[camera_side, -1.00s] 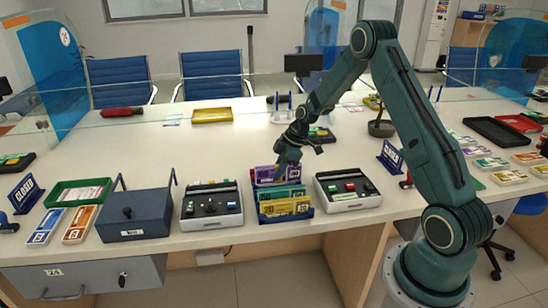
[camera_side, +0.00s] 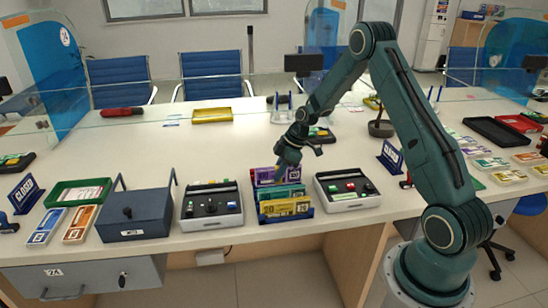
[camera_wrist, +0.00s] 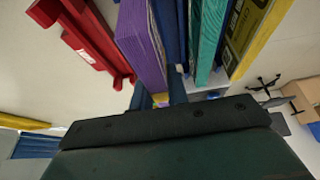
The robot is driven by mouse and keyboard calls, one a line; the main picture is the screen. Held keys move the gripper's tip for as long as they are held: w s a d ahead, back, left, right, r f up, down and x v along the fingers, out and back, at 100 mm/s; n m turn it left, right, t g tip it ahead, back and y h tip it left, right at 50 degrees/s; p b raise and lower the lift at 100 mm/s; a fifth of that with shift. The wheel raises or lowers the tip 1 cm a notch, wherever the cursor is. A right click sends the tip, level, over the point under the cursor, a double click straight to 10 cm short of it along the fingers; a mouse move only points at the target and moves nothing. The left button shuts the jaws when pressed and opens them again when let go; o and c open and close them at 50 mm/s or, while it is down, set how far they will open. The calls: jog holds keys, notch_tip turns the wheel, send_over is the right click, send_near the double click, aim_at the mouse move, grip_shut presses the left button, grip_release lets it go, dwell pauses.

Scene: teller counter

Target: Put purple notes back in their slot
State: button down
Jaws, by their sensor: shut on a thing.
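The purple notes (camera_side: 264,175) stand upright at the back of a blue slotted rack (camera_side: 262,220), behind teal notes (camera_side: 270,195) and yellow notes (camera_side: 285,209). My gripper (camera_side: 280,174) is at their top edge, shut on the purple notes. In the wrist view the purple notes (camera_wrist: 140,45) run beside blue dividers, with the teal notes (camera_wrist: 210,40) and yellow notes (camera_wrist: 250,38) to the right. My fingertips are largely hidden. I cannot tell how deep the purple notes sit in their slot.
Button consoles stand left (camera_side: 212,208) and right (camera_side: 347,190) of the rack. A blue lidded box (camera_side: 134,213) and green tray (camera_side: 78,193) are farther left. A red object (camera_wrist: 80,35) shows in the wrist view. The counter behind the rack is mostly clear.

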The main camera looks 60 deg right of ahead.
jog(key=shift+f, duration=1.85)
jog(key=c, duration=1.3)
grip_release()
jog(key=shift+r, duration=0.1)
jog(key=shift+r, duration=3.35)
jog(key=shift+r, duration=0.1)
